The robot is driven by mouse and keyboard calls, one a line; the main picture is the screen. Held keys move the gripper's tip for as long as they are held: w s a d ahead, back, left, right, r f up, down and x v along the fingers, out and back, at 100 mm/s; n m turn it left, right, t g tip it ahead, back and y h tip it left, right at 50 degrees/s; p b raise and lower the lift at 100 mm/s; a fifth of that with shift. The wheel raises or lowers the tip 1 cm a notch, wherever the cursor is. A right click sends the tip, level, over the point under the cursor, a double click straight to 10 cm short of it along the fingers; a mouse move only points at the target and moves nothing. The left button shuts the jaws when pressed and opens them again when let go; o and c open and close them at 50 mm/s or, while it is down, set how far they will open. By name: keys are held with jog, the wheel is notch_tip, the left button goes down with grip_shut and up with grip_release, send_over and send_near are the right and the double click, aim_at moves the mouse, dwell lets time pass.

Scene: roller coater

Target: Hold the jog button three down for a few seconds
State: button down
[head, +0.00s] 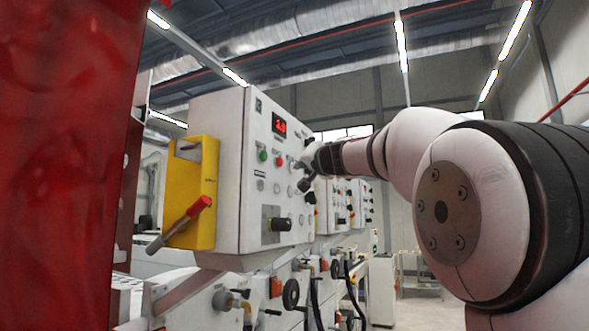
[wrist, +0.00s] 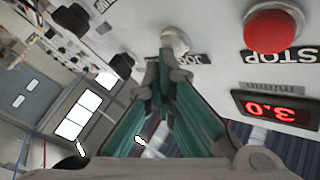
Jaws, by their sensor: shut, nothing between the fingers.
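A pale round button (wrist: 174,42) shows at the top middle of the wrist view, beside a black label that partly reads "JO". The rest of the label is hidden behind my gripper, so I cannot read its number. My gripper (wrist: 166,72) is shut and empty, its fingertips right in front of the button's lower edge. I cannot tell whether they touch it or whether it is pressed in. In the head view my gripper (head: 305,184) is at the right part of the white control panel (head: 225,140), covering the spot it points at.
A red stop button (wrist: 272,27) and a lit red display (wrist: 277,108) are right of the fingers in the wrist view. Black knobs (wrist: 72,18) are at the left. A yellow box (head: 203,220) with a red-handled lever stands on the panel's left side. Handwheels (head: 291,293) are below.

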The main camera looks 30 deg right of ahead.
jog(key=shift+s+d+b, duration=0.45)
jog(key=shift+s+d, duration=0.05)
jog(key=shift+s, duration=0.15)
jog(key=s+d+b, duration=0.1)
jog(key=s, duration=0.1)
jog(key=s+d+b, duration=0.1)
jog(key=s+d, duration=0.1)
dwell(0.4)
dwell(0.5)
